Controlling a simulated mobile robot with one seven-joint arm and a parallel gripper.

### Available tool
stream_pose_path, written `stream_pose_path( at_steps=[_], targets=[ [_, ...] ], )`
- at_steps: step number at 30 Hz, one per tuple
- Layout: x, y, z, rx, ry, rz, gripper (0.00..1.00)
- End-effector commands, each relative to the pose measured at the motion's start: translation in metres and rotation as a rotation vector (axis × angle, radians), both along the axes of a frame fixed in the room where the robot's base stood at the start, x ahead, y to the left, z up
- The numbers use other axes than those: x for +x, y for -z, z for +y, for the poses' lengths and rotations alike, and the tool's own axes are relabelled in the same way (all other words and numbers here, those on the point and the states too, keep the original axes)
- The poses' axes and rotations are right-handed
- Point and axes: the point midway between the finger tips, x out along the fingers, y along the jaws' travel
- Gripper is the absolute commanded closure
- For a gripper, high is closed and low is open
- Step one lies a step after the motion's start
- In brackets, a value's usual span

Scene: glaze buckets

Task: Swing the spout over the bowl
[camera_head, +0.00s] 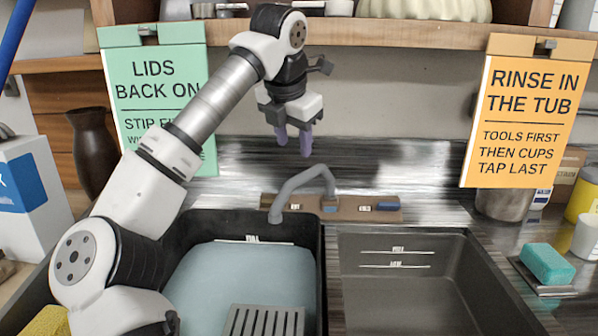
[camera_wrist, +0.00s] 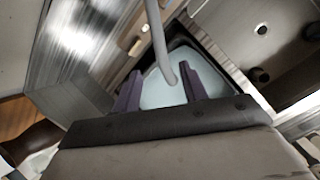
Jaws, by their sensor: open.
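The spout (camera_head: 305,180) is a grey bent tube rising from a brown tap base (camera_head: 360,208) behind the basins. Its free end hangs over the back of the left basin (camera_head: 318,290), which holds pale blue liquid. The right basin (camera_head: 400,290) is dark and empty. No separate bowl stands out. My gripper (camera_head: 294,142) points down with purple fingers apart, above the spout and not touching it in the head view. In the wrist view the spout (camera_wrist: 157,40) runs down the picture between my open fingers (camera_wrist: 160,85), with the liquid behind it.
A green sign (camera_head: 155,85) and an orange sign (camera_head: 525,110) hang from the shelf (camera_head: 400,33) behind. A slotted grey plate (camera_head: 262,320) sits at the left basin's front. A teal sponge (camera_head: 547,264) lies at right. A dark vase (camera_head: 92,150) stands at left.

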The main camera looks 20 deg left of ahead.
Motion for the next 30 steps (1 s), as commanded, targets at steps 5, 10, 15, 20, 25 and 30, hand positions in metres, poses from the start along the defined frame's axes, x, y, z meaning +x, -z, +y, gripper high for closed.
stream_pose_path(
  at_steps=[5, 10, 15, 20, 25, 30],
  targets=[
    [0.017, 0.037, 0.0, -0.005, 0.002, 0.003, 0.57],
    [0.031, 0.066, 0.001, -0.003, 0.001, 0.003, 0.57],
    [0.039, 0.084, 0.001, -0.002, 0.001, 0.001, 0.57],
    [0.042, 0.091, 0.002, -0.001, 0.0, 0.0, 0.57],
    [0.043, 0.092, 0.002, -0.001, 0.0, 0.0, 0.57],
    [0.043, 0.092, 0.002, -0.001, 0.0, 0.0, 0.69]
  ],
)
